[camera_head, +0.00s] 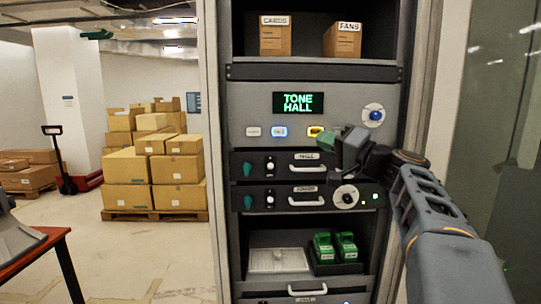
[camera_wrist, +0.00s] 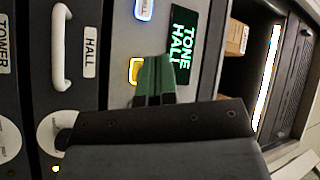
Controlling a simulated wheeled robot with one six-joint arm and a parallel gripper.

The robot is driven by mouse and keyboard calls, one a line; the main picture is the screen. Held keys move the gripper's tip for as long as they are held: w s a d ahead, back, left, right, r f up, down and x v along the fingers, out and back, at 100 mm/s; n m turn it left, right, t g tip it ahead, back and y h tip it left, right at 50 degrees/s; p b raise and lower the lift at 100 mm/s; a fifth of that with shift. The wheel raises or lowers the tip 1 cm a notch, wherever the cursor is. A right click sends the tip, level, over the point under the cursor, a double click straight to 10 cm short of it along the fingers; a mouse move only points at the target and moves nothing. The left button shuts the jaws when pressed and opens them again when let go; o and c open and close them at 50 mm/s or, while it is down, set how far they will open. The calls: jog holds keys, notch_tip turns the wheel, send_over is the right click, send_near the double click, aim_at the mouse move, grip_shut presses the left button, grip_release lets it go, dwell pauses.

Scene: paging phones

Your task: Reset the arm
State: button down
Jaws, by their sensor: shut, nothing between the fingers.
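My gripper (camera_head: 326,139) is in front of the rack's control panel, just right of and below the yellow-lit button (camera_head: 315,132). Its green fingers are shut with nothing between them. In the wrist view the fingers (camera_wrist: 154,78) point at the panel, beside the yellow-lit button (camera_wrist: 136,70) and the green-lettered display (camera_wrist: 183,45). I cannot tell whether the fingertips touch the panel. The display (camera_head: 298,103) reads "TONE HALL". My arm reaches in from the lower right.
The rack has a HALL drawer (camera_head: 290,163) and a TOWER drawer (camera_head: 285,198), both with handles. Above are boxes labelled CARDS (camera_head: 275,38) and FANS (camera_head: 342,42). Below, a dark tray (camera_head: 335,268) holds green modules. A blue round button (camera_head: 376,115) is right of the display.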

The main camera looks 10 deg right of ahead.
jog(key=s+a+f+m+g+h, duration=0.1)
jog(key=s+f+g+h, duration=0.2)
jog(key=f, duration=0.9)
jog(key=a+f+m+g+h, duration=0.1)
jog(key=f+g+h, duration=0.3)
jog(key=f, duration=0.7)
jog(key=s+a+f+n+g+h, duration=0.2)
jog(key=s+a+f+n+g, duration=0.1)
jog(key=s+f, duration=0.4)
jog(key=s+a+f+n+g+h+p, duration=0.1)
jog(key=s+a+f+n+g+h, duration=0.1)
jog(key=s+f, duration=0.6)
jog(key=s+a+n+g, duration=0.1)
jog(key=a+n, duration=0.1)
jog(key=a, duration=0.1)
jog(key=shift+a+g, duration=0.3)
